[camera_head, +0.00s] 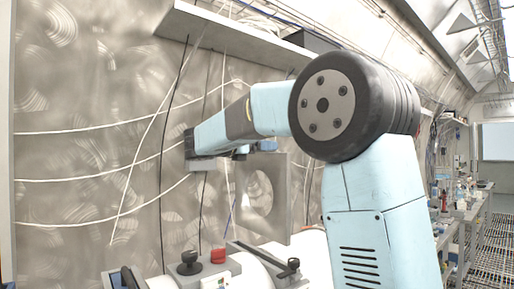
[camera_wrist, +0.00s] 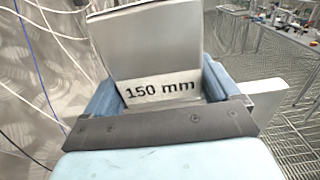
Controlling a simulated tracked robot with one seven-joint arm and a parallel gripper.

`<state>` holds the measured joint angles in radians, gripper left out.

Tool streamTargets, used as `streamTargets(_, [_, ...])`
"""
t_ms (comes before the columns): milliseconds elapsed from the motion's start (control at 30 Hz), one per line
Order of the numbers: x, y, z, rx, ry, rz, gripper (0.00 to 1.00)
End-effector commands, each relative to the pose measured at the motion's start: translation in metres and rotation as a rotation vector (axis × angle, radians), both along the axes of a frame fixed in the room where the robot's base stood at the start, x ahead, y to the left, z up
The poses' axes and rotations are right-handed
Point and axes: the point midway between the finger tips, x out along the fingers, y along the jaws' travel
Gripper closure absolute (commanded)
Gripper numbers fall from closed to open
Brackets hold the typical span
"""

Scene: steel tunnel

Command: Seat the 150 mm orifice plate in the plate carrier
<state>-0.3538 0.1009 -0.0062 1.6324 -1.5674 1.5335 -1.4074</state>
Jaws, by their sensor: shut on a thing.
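The 150 mm orifice plate (camera_wrist: 160,90) is a grey metal plate, its label "150 mm" readable in the wrist view. My gripper (camera_wrist: 160,76) is shut on it, with a blue finger at each side of the labelled part. In the head view the plate (camera_head: 281,205) hangs below my gripper (camera_head: 256,148), its large round opening facing the camera. White pipework with a grey fitting (camera_head: 213,266) stands low in the head view, below and left of the plate. I cannot tell for sure which part is the plate carrier. The plate's lower edge looks close to the pipework; contact is unclear.
A brushed steel wall with loose cables stands close behind. A shelf (camera_head: 235,32) juts out above my arm. Cluttered benches (camera_head: 466,205) line the right, beside grating floor.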

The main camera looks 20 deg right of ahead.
Motion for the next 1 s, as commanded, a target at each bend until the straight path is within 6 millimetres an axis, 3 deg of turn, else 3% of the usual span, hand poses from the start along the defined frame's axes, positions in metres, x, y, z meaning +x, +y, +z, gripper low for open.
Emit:
streamTargets(467, [0.000,0.007,-0.001,-0.001,0.000,0.010,0.96])
streamTargets(1000, [0.000,0.007,-0.038,-0.001,0.000,0.010,0.96])
